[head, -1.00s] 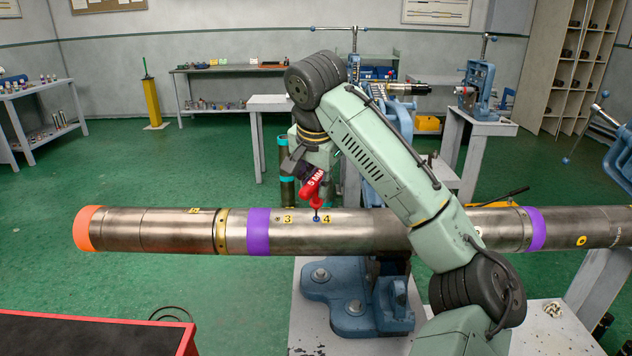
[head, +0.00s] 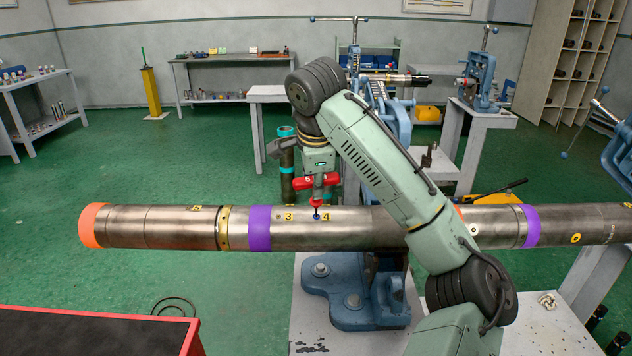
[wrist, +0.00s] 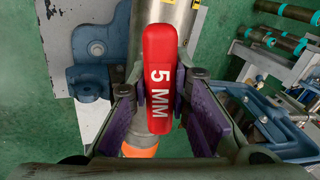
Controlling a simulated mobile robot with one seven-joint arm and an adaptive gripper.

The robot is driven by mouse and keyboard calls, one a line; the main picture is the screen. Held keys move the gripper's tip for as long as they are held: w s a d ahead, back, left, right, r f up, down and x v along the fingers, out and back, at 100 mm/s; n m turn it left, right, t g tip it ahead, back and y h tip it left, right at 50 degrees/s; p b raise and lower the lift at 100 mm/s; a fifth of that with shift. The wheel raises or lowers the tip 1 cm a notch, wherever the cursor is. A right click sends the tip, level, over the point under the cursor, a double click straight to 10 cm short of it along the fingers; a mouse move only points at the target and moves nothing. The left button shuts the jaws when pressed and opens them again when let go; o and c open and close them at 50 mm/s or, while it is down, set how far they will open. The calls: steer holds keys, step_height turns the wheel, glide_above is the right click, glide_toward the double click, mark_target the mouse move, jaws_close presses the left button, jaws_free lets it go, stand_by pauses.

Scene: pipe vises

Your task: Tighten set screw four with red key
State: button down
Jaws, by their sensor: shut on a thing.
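The red key (head: 318,184) has a T-shaped red handle, which reads "5 MM" in the wrist view (wrist: 159,80). In the wrist view the handle hides the screw.
A yellow "3" label (head: 289,216) marks another spot to the left on the pipe. A blue vise (head: 350,295) stands beneath the pipe. A red-edged black-topped cart (head: 95,335) is at the front left. Green floor lies open behind the pipe's left end.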

steer(key=m, duration=0.3)
steer(key=shift+f, duration=0.15)
steer(key=shift+m, duration=0.6)
steer(key=m, duration=0.5)
steer(key=shift+s+r, duration=0.15)
steer(key=shift+r, duration=0.45)
